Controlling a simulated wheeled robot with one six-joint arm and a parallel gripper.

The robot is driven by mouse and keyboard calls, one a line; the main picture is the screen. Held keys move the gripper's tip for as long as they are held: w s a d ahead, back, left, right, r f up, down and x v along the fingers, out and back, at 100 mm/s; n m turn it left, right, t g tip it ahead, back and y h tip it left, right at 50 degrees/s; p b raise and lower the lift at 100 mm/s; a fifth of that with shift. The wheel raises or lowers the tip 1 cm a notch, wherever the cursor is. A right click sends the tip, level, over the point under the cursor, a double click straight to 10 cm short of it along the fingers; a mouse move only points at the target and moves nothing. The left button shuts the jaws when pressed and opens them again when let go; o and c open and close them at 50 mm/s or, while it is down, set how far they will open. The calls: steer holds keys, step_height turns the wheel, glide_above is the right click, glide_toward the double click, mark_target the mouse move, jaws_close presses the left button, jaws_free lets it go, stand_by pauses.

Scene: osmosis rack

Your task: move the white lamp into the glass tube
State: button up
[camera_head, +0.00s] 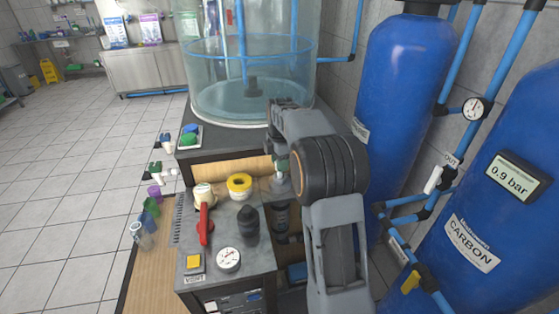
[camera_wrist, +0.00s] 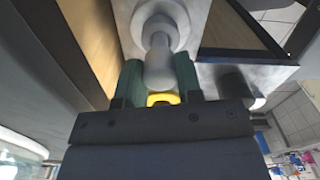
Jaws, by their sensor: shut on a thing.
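My gripper (camera_head: 282,160) points down over the back right of the grey bench top. In the wrist view its two green fingers (camera_wrist: 158,78) are closed on the white lamp (camera_wrist: 158,66), a pale rod with a rounded end. A round pale flange (camera_wrist: 160,22) shows beyond the lamp. In the head view this flange (camera_head: 281,186) sits under the gripper, above a dark see-through tube (camera_head: 281,217), perhaps the glass tube. The arm partly hides this spot, and I cannot tell whether the lamp is inside the tube.
A large clear water tank (camera_head: 215,85) stands behind. Tall blue tanks (camera_head: 405,90) and pipes block the right.

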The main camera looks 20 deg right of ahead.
steer(key=shift+f, duration=0.4)
steer(key=shift+f+b, duration=0.7)
steer(key=shift+f, duration=0.3)
steer(key=o, duration=1.2)
steer(key=shift+r, duration=0.1)
step_height(320, 180, up, 8)
steer(key=p, duration=0.7)
